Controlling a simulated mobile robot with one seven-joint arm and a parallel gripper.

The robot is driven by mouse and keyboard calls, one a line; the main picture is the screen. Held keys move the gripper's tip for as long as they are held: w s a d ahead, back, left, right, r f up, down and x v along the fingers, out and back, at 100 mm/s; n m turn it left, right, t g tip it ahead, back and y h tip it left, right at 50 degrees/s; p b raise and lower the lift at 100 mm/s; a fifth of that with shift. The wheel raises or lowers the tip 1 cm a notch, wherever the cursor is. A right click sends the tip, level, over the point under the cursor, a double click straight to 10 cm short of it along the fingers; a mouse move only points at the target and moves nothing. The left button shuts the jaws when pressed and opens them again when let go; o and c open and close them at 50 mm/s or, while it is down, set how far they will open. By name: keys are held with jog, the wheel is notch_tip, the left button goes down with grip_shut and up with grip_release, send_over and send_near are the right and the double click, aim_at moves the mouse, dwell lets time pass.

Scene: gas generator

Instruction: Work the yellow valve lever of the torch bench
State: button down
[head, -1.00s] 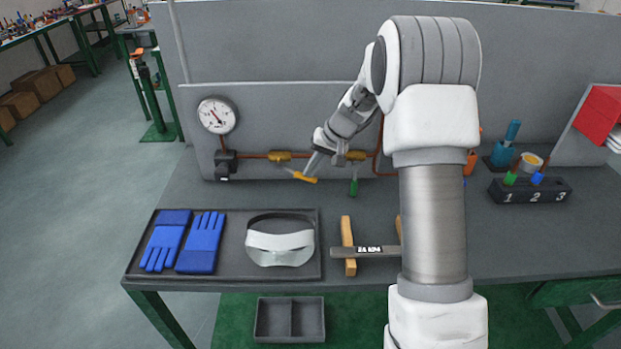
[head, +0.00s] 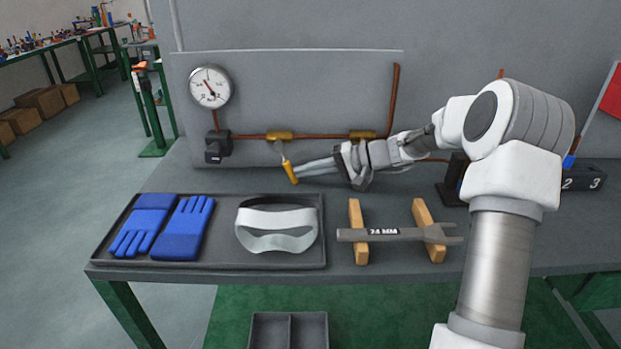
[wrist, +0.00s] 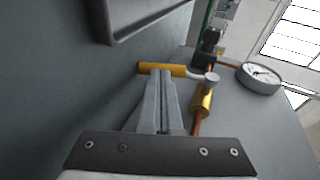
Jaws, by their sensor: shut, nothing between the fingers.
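The yellow valve lever (head: 289,171) hangs steeply down, tilted slightly right, below the left brass valve (head: 279,135) on the copper pipe. My gripper (head: 299,170) is shut and empty. It reaches in from the right, its fingertips at the right side of the lever. In the wrist view the lever's yellow handle (wrist: 162,69) lies across just beyond my fingertips (wrist: 160,76); I cannot tell whether they touch. Its metal stem joins the brass valve (wrist: 203,100) at the right. The green lever below the right brass valve (head: 362,135) is hidden behind my arm.
A pressure gauge (head: 210,86) stands left of the valves. A numbered holder (head: 590,178) is at right. Bench space before the valves is clear.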

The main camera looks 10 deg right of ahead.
aim_at(294, 177)
jog(key=shift+w+a+f+b, duration=0.15)
jog(key=shift+a+f+b, duration=0.3)
jog(key=shift+a+b, duration=0.15)
jog(key=shift+w+a+f+b, duration=0.1)
jog(key=shift+a+f+b, duration=0.35)
jog(key=shift+a, duration=0.3)
